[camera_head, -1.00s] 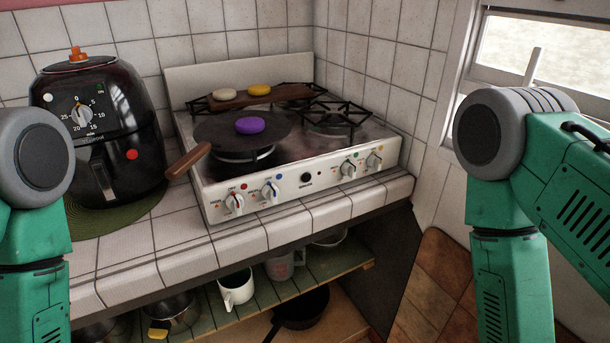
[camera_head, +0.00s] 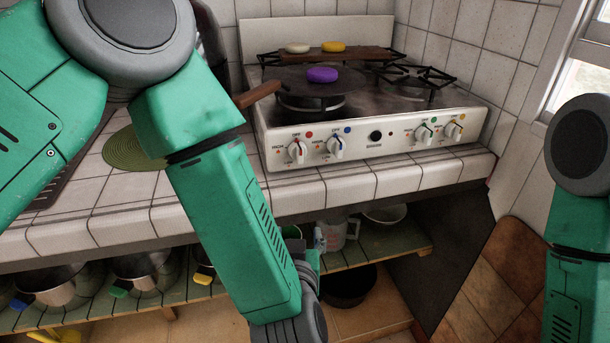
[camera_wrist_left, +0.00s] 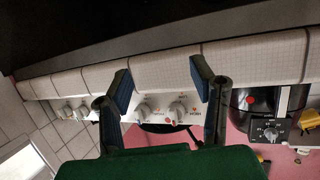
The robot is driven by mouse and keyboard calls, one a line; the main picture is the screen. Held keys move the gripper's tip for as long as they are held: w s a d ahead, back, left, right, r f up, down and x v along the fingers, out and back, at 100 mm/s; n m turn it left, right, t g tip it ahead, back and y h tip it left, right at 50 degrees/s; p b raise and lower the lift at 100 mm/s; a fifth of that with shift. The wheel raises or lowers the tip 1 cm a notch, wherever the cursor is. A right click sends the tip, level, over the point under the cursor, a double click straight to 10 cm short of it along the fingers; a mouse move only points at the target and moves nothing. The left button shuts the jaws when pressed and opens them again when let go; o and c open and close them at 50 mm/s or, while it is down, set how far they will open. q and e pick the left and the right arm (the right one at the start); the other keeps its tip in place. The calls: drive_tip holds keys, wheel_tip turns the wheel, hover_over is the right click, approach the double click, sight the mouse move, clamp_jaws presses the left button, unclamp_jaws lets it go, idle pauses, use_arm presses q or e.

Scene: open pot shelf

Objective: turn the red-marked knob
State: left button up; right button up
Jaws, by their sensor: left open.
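The red-marked knob (camera_head: 297,152) is the leftmost white knob on the stove's front panel, with a red dot above it. It also shows in the left wrist view (camera_wrist_left: 178,110), where the scene appears upside down. My left gripper (camera_head: 312,243) is below the counter edge in the head view, partly hidden by my forearm. In the left wrist view my left gripper (camera_wrist_left: 162,80) is open and empty, its fingers spread, with the knob beyond and apart from them. My right gripper is out of view.
The blue-marked knob (camera_head: 336,147) is just right of the red-marked one. A pan (camera_head: 300,82) holding a purple item sits on the stove, its wooden handle jutting left. The tiled counter edge (camera_head: 340,203) and the shelf with pots lie below.

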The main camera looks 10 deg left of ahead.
sight(302, 158)
use_arm(q)
drive_tip(key=s+d+r+n+t+y+b, duration=0.25)
drive_tip(key=d+r+y, duration=0.25)
drive_tip(key=r, duration=0.5)
drive_tip(key=shift+n+g, duration=0.25)
drive_tip(key=shift+n, duration=0.1)
drive_tip(key=x, duration=1.4)
drive_tip(key=shift+w+a+r+b, duration=0.1)
drive_tip(key=shift+a+r+b, duration=0.2)
drive_tip(key=shift+r+b, duration=0.1)
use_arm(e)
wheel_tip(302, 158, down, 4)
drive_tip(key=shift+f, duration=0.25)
